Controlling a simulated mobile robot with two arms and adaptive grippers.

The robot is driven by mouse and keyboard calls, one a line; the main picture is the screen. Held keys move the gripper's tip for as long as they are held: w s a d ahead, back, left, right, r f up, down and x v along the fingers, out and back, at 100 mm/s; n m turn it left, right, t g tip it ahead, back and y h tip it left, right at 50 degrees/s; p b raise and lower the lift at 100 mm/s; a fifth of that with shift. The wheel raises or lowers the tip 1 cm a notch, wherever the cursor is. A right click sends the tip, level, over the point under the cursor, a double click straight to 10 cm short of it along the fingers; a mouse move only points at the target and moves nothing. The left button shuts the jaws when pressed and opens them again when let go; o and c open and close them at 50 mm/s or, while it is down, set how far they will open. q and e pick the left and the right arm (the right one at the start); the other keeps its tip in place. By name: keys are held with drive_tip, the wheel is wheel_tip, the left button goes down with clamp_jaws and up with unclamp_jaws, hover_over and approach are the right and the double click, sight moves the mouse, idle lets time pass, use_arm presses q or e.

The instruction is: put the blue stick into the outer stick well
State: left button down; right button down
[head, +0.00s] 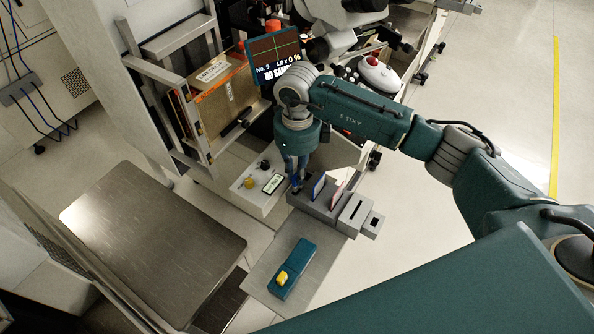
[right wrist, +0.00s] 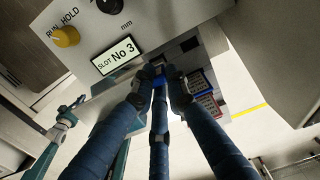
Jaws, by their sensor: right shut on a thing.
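My right gripper (head: 296,186) points down at the left end of the grey slotted rack (head: 325,213). It also shows in the right wrist view (right wrist: 158,84), with its fingers closed on a small blue piece, the blue stick (right wrist: 159,80). Only a little of the stick shows between the fingertips, and I cannot tell whether its lower end is inside a well or above the rack. A small block with a dark square opening (head: 375,222) forms the rack's right end. My left gripper does not show.
A blue-edged card (head: 318,186) and a pinkish card (head: 338,194) stand in the rack. A teal case with a yellow piece (head: 292,268) lies in front.

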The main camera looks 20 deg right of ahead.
drive_tip(key=shift+b, duration=0.45)
idle(1.2)
drive_tip(key=shift+f+b, duration=1.65)
drive_tip(key=shift+f, duration=0.25)
drive_tip(key=c, duration=1.7)
unclamp_jaws()
drive_tip(key=shift+o, duration=0.2)
drive_tip(key=shift+r, duration=0.15)
drive_tip(key=shift+r, duration=3.9)
